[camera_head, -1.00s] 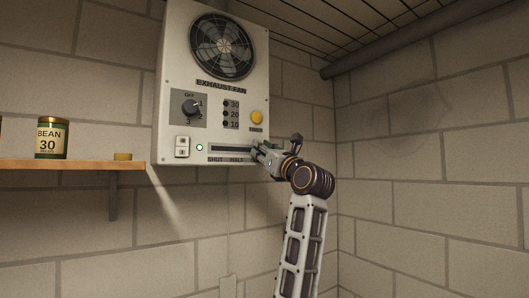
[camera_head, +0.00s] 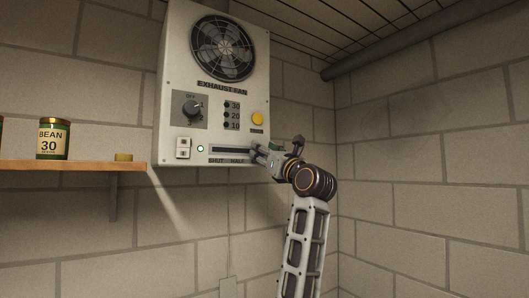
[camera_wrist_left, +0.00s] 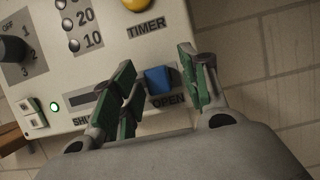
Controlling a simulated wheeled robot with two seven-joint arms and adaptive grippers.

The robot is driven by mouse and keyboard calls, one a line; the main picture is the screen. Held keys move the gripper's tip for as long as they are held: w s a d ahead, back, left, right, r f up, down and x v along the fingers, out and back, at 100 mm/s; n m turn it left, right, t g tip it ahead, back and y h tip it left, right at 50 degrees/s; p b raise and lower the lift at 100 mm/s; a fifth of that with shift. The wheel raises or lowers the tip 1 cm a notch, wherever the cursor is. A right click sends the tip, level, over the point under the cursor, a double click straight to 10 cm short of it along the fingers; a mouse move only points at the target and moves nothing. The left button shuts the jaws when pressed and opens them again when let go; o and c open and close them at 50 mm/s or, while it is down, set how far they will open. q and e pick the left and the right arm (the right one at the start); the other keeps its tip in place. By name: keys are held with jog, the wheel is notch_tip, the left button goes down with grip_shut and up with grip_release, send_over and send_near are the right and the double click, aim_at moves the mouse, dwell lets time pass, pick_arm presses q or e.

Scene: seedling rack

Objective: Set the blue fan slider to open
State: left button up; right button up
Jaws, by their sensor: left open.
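The exhaust fan panel (camera_head: 180,75) is on the wall. Its slider slot (camera_head: 228,150) runs along the bottom, with SHUT at the left and HALF near the middle. In the left wrist view the blue slider knob (camera_wrist_left: 158,80) sits at the right end, just above the OPEN label (camera_wrist_left: 168,101). My left gripper (camera_wrist_left: 156,62) is open, with green-padded fingers on either side of the knob; a gap shows on the right side. In the head view my left gripper (camera_head: 257,150) is at the slot's right end and hides the knob. My right gripper is not in view.
The panel also carries an OFF dial (camera_head: 191,108), a yellow timer button (camera_head: 257,118), a white switch (camera_head: 183,148) and a lit green lamp (camera_head: 200,149). A wooden shelf (camera_head: 70,165) at the left holds a BEAN can (camera_head: 54,138). The wall right of the panel is clear.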

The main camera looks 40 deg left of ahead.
pick_arm(q)
jog(key=v, duration=1.1)
jog(key=shift+d+f, duration=0.15)
jog(key=shift+d, duration=0.25)
